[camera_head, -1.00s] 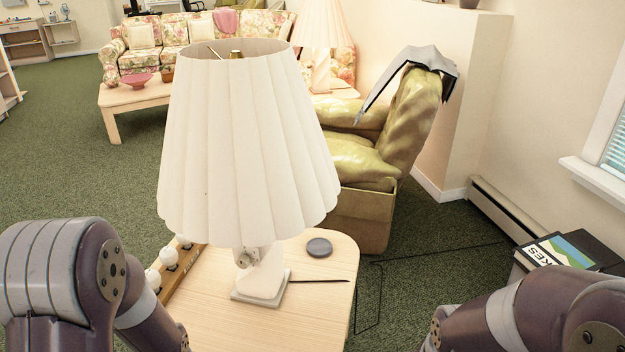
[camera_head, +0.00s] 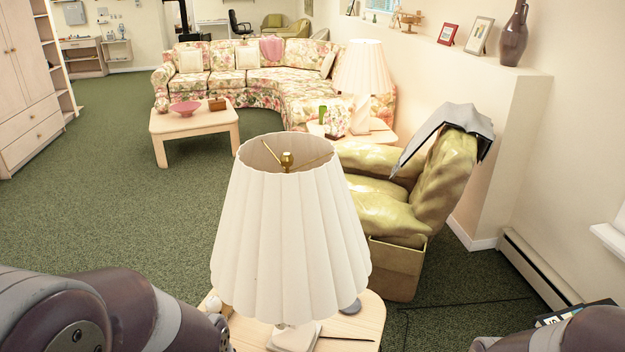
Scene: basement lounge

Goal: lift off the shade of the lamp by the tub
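The near lamp has a white pleated shade (camera_head: 290,245) with an open top, where a brass finial (camera_head: 287,160) and thin spokes show. The shade sits upright on the lamp. The lamp's pale base (camera_head: 294,338) stands on a light wood side table (camera_head: 360,318). A dark round, flat thing (camera_head: 350,306) lies on the table just right of the base, partly hidden by the shade; I cannot tell if it is the tub. A second lamp with a similar shade (camera_head: 363,68) stands farther back. My arms show at the lower left and lower right, apart from the shade; neither gripper is in view.
A green armchair (camera_head: 380,215) with a grey, open thing (camera_head: 450,125) on its back stands right behind the near lamp. A coffee table (camera_head: 185,122) and floral sofa (camera_head: 250,85) are farther back. Open green carpet (camera_head: 130,215) lies to the left.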

